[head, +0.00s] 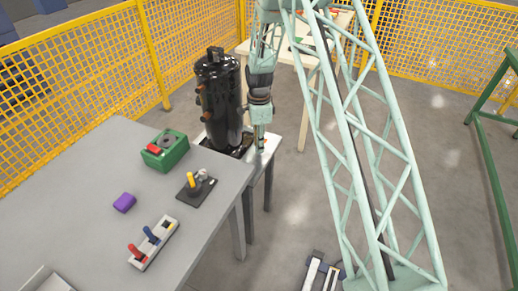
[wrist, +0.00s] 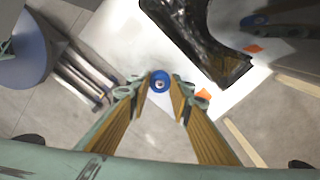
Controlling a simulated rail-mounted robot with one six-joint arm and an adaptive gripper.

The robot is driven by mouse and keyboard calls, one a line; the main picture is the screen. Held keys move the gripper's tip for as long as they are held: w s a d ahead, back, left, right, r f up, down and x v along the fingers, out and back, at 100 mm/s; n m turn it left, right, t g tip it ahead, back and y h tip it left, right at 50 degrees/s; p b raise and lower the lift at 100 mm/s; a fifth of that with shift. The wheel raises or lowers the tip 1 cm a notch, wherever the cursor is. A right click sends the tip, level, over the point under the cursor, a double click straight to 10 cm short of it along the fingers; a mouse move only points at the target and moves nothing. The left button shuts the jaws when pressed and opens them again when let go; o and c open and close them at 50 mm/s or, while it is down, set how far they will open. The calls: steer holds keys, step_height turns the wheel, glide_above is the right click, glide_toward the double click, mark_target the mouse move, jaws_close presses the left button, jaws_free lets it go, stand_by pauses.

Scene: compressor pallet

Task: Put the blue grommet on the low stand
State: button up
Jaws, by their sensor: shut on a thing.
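A white-topped stand (wrist: 125,30) lies below; I cannot tell if this is the low stand. In the head view my gripper (head: 261,146) points down beside the black compressor (head: 219,95), over the right part of the white top (head: 271,147). The grommet cannot be made out there.
The grey table (head: 85,165) holds a green box (head: 172,155), a black plate with a yellow peg (head: 198,192), a purple block (head: 124,202) and a white rack with red and blue handles (head: 153,243). Yellow fencing (head: 185,45) stands behind.

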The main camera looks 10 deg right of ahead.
steer(key=shift+f, duration=1.05)
steer(key=shift+f, duration=0.1)
steer(key=o, duration=0.8)
step_height(320, 180, up, 12)
steer(key=p, duration=0.2)
stand_by(0.7)
